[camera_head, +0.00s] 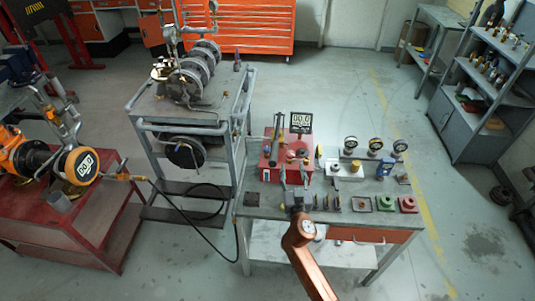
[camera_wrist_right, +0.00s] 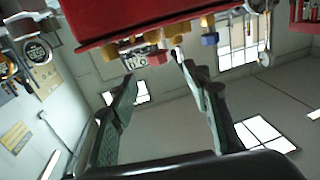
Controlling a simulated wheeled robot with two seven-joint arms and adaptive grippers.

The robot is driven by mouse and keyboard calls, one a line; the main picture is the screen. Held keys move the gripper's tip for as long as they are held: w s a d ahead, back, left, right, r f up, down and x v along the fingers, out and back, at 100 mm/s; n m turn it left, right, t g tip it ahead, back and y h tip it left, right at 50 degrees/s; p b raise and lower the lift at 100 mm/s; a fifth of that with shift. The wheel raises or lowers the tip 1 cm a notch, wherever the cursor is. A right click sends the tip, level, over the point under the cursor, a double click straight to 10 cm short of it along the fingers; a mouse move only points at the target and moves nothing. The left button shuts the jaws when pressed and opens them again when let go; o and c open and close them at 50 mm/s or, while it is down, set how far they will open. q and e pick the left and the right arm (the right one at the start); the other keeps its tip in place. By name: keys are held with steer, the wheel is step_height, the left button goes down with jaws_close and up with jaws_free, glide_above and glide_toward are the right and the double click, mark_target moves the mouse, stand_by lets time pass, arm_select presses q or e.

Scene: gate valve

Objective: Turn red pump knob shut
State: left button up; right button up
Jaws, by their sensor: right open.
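The red pump (camera_head: 270,172) is a box on the grey workbench, with a display reading 00.0 (camera_head: 300,122) behind it. In the right wrist view its red body (camera_wrist_right: 130,20) fills the top, with brass fittings, a blue knob (camera_wrist_right: 209,39) and a small red knob (camera_wrist_right: 158,59) along its edge. My right gripper (camera_head: 294,174) is at the front of the pump, its fingers spread. In the wrist view the open gripper (camera_wrist_right: 154,68) has the red knob between its fingertips in the picture; contact cannot be told. The arm hides part of the pump front. My left gripper is not in view.
Gauges (camera_head: 375,146) and several small parts (camera_head: 386,203) stand on the bench (camera_head: 262,207) right of the pump. A grey cart (camera_head: 188,115) with flanged pipework is to the left, and a red table (camera_head: 100,215) beyond it. Open floor lies to the right.

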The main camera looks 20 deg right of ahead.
mark_target(291, 157)
steer(key=x, duration=0.6)
steer(key=shift+d, duration=0.1)
steer(key=shift+w+d, duration=0.15)
steer(key=shift+w, duration=0.3)
steer(key=shift+w+d, duration=0.1)
steer(key=shift+w, duration=0.2)
steer(key=shift+c, duration=0.3)
steer(key=c, duration=1.1)
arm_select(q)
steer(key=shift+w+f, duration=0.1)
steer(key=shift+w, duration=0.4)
arm_select(e)
steer(key=shift+f, duration=0.1)
